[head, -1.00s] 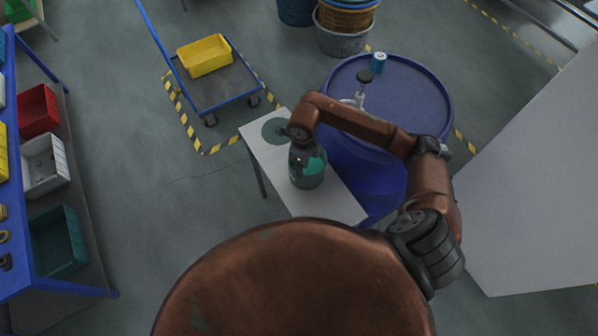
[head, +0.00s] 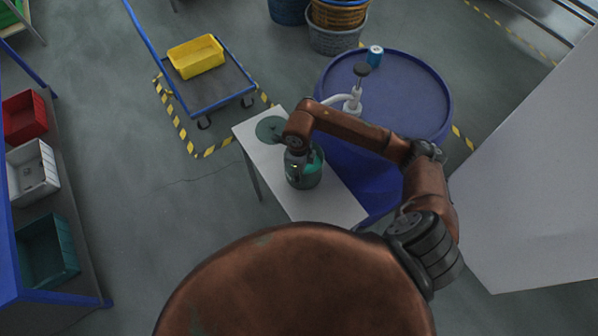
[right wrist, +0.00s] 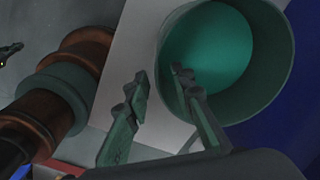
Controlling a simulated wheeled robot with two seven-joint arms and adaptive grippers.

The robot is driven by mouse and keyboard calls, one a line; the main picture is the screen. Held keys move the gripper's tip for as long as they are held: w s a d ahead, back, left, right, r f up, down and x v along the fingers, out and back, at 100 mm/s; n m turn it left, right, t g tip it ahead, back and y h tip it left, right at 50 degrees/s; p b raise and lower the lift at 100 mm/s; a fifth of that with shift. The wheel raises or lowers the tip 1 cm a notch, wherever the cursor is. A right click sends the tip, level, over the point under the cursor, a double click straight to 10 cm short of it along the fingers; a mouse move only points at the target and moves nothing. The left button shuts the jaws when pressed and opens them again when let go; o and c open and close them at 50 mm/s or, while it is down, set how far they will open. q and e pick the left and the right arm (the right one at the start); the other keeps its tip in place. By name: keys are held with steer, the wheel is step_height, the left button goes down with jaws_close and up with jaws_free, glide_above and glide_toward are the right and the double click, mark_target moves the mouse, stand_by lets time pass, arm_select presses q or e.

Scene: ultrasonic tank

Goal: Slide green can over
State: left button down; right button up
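The green can (head: 308,180) stands upright and open-topped on a small white table (head: 330,203), with lighter green inside. A flat dark green disc or round mark (head: 268,127) lies on the table just behind and left of it. My right gripper (head: 298,150) is at the can's far left rim, partly hidden by its own wrist. In the right wrist view my right gripper (right wrist: 158,76) has its fingers apart. One finger overlaps the opening of the can (right wrist: 262,70) and the other is outside its wall. I cannot tell whether either touches. My left gripper is not in view.
A blue drum (head: 420,90) with a pump and a small blue can (head: 375,54) stands right of the table. A cart with a yellow bin (head: 196,57) is behind left. A blue shelf with bins (head: 46,252) is at left.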

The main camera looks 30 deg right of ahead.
glide_above(299, 189)
step_height(299, 189, down, 6)
steer(key=shift+w+f, duration=0.1)
steer(key=shift+f, duration=0.15)
jaws_close()
stand_by(1.0)
